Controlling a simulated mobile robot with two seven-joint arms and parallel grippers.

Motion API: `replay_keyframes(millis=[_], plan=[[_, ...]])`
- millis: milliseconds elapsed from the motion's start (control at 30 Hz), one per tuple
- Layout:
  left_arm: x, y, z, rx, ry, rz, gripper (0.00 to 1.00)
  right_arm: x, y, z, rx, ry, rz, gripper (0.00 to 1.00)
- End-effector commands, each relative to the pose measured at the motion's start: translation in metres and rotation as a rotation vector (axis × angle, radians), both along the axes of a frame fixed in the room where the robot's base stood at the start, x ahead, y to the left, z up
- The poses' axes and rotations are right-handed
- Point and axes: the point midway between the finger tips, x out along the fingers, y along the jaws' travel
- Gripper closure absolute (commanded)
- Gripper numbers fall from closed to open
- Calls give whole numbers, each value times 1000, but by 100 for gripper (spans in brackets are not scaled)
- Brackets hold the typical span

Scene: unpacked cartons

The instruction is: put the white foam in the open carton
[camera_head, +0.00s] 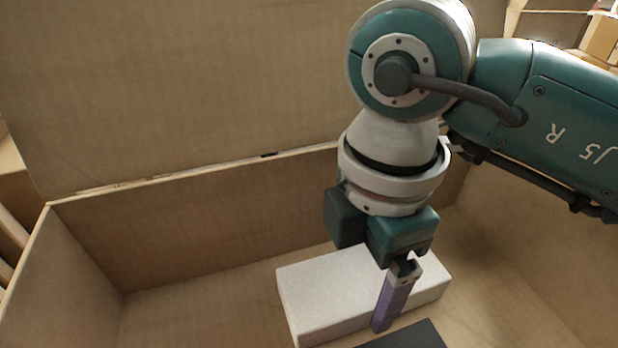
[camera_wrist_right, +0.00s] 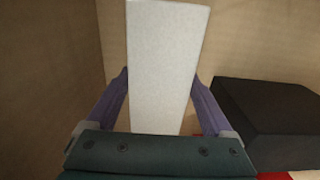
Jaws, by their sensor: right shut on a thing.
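The white foam (camera_head: 325,291) is a pale rectangular block inside the open carton (camera_head: 230,230), low between its walls in the head view. My right gripper (camera_head: 380,300) points down and is shut on the white foam. One purple finger lies against the foam's near side; the other is hidden behind it. In the right wrist view the foam (camera_wrist_right: 165,60) stands between both purple fingers of the right gripper (camera_wrist_right: 160,100). Whether the foam touches the carton floor I cannot tell. My left gripper is not in view.
A dark flat-topped block (camera_head: 408,338) lies in the carton near the foam; it also shows in the right wrist view (camera_wrist_right: 270,115). Something red (camera_wrist_right: 295,175) shows at that view's bottom edge. The carton's raised flap (camera_head: 180,90) stands at the back. Bare floor shows left of the foam.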

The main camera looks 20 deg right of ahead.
Motion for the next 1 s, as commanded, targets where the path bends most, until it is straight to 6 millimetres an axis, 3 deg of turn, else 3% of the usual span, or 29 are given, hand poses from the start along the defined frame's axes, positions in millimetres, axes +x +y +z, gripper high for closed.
replay_keyframes(millis=[267, 300, 400, 767, 1000], plan=[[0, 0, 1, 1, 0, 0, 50, 0, 0, -1, 0, 0, 0, 65], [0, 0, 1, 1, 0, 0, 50, 0, 0, -1, 1, -1, 0, 12], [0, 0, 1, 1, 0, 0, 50, 0, 0, -1, 0, -1, 0, 0], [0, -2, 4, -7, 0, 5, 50, 0, 0, 5, 1, -1, 0, 0], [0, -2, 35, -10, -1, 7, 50, 1, 0, 41, 1, -3, 0, 0]])
